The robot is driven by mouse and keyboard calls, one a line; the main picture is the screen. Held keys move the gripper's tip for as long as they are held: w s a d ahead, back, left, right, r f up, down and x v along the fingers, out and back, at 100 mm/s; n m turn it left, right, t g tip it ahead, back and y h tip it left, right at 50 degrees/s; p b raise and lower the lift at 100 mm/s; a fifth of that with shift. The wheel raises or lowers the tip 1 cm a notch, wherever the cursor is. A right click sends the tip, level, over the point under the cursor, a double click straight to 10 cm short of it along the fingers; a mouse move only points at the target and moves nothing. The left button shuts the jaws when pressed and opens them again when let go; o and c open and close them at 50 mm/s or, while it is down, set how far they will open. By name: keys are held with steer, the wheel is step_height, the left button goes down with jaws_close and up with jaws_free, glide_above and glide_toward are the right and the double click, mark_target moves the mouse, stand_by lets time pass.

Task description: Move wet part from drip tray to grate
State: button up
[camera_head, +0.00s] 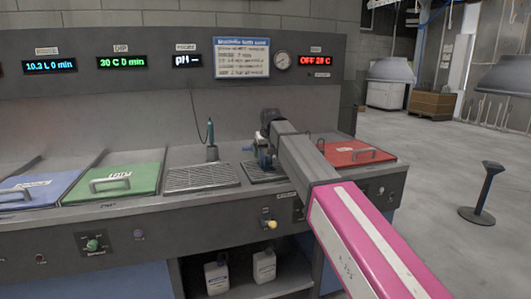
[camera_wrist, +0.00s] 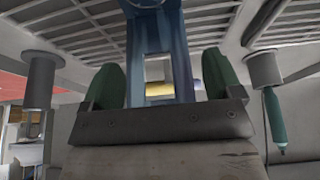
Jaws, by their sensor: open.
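The wet part appears to be the blue piece (camera_head: 263,154) on the smaller slatted tray (camera_head: 257,178), probably the drip tray, in the head view. In the wrist view the blue part (camera_wrist: 180,60), with a silver block and yellow band, stands between the green fingers of my gripper (camera_wrist: 165,85). The fingers are open on either side of it, and a narrow gap shows at the right finger. In the head view my arm hides part of the tray and blue piece. The larger slatted grate (camera_head: 202,177) lies left of the tray, bare.
A probe in a holder (camera_head: 211,152) stands behind, between grate and tray. A green lid (camera_head: 112,184) and blue lid (camera_head: 35,190) lie left; a red lid (camera_head: 350,153) lies right. The panel (camera_head: 150,85) rises behind. Knobs line the bench front.

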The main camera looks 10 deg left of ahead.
steer(key=v, duration=1.2)
steer(key=shift+w+r, duration=0.1)
steer(key=shift+r, duration=0.05)
